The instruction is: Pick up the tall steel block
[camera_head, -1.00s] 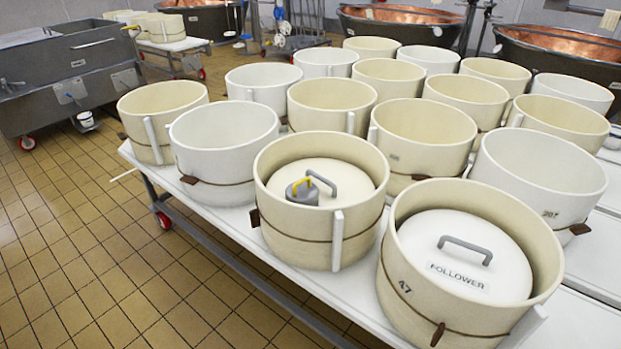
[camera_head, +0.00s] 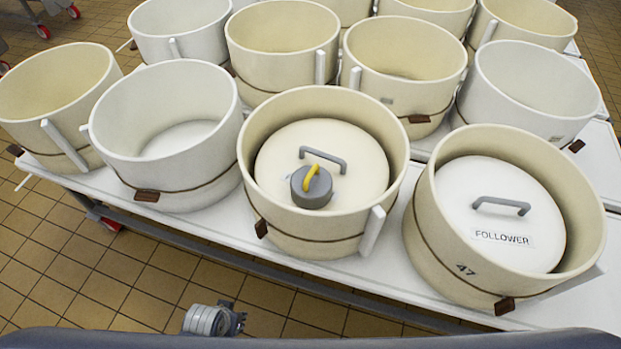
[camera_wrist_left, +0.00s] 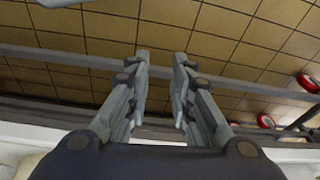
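I cannot make out a tall steel block in these views. A grey round weight with a yellow handle (camera_head: 311,188) stands on a cream follower lid (camera_head: 355,158) with a grey bar handle, inside a cream hoop mould (camera_head: 312,228). My left gripper (camera_wrist_left: 160,58) shows in the left wrist view, its two fingers apart and nothing between them. It is over the tiled floor beside a table edge. My right gripper is not in view.
A second follower lid (camera_head: 500,213) sits in the mould marked 47 (camera_head: 455,262). Several open moulds crowd the white table (camera_head: 215,225). Tiled floor (camera_head: 120,285) is clear in front. Red castor wheels (camera_wrist_left: 266,121) show by the rail in the wrist view.

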